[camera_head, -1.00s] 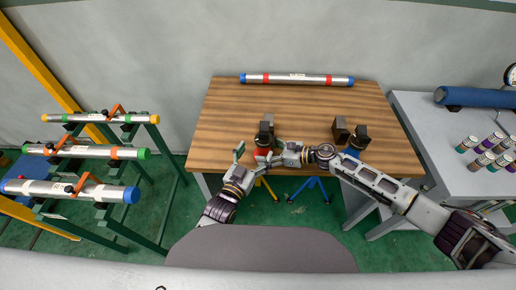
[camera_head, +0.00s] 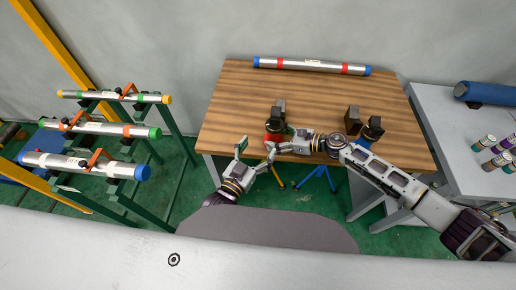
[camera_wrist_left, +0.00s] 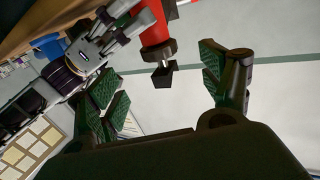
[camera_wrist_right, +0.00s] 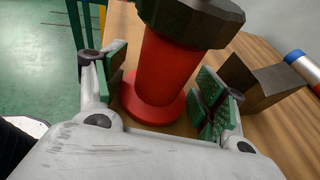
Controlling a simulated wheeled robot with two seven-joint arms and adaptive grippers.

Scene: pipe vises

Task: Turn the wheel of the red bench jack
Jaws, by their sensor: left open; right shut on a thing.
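The red bench jack (camera_head: 272,137) stands at the table's front edge, with dark jaws above its red body. The right wrist view shows its red column (camera_wrist_right: 165,70) under a dark faceted part (camera_wrist_right: 195,18). My right gripper (camera_head: 286,147) is shut on the red jack, its green pads either side of the column. My left gripper (camera_head: 256,151) is open and empty, just left of and below the jack. In the left wrist view, the red body (camera_wrist_left: 155,28) ends in a small dark block (camera_wrist_left: 162,76), beyond and between the open fingers. I cannot make out the wheel clearly.
A blue jack (camera_head: 366,140) stands on the table (camera_head: 235,100) to the right, behind my right forearm. A pipe (camera_head: 312,66) lies at the back. Pipe racks (camera_head: 180,135) stand left; a grey side table (camera_head: 430,100) with cans stands right.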

